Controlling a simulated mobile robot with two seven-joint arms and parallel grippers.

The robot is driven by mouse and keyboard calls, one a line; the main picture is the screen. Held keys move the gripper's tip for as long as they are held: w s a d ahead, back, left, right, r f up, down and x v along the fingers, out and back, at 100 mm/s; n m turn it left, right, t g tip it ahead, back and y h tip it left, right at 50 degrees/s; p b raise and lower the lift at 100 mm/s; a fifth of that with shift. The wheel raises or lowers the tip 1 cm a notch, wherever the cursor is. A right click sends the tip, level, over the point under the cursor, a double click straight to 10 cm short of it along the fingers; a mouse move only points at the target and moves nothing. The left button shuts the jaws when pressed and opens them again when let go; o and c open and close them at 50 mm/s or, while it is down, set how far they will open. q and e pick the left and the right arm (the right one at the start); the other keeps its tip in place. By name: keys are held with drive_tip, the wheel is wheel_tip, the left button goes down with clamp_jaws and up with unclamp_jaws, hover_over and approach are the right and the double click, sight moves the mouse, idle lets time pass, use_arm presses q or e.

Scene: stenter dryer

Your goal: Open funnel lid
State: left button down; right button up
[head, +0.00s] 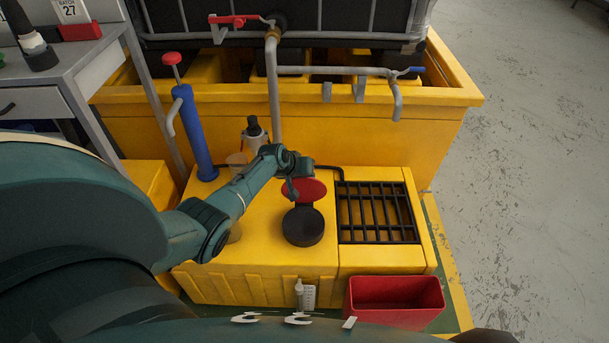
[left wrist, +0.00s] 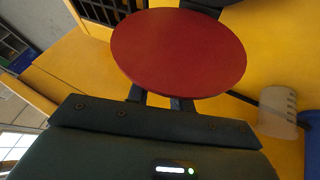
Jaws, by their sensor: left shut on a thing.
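The funnel (head: 302,228) is a short black round piece on the yellow tank top. Its red round funnel lid (head: 304,190) stands raised behind the black part, joined by a black hinge piece. In the left wrist view the lid (left wrist: 180,52) fills the upper middle as a wide red disc. My left gripper (head: 291,187) is at the lid's left edge and shut on it. In the left wrist view its dark fingers (left wrist: 158,99) reach the lid's near edge, and the disc hides their tips. My right gripper is not in view.
A black grate (head: 376,212) lies right of the funnel. A red bin (head: 395,296) stands in front. A blue hand pump (head: 195,130) and a grey pipe (head: 274,95) rise behind. A beige cup (left wrist: 278,108) shows in the left wrist view.

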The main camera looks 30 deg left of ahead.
use_arm(q)
drive_tip(key=shift+a, duration=0.15)
drive_tip(key=c, duration=1.3)
unclamp_jaws()
drive_tip(key=shift+f, duration=0.1)
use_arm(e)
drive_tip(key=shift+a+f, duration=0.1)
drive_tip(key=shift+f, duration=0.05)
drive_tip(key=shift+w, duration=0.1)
use_arm(q)
drive_tip(key=shift+s+r, duration=0.15)
drive_tip(key=shift+r, duration=0.1)
drive_tip(key=p+v, duration=0.7)
drive_tip(key=v, duration=0.5)
drive_tip(key=shift+s+r, duration=0.2)
drive_tip(key=shift+r, duration=0.1)
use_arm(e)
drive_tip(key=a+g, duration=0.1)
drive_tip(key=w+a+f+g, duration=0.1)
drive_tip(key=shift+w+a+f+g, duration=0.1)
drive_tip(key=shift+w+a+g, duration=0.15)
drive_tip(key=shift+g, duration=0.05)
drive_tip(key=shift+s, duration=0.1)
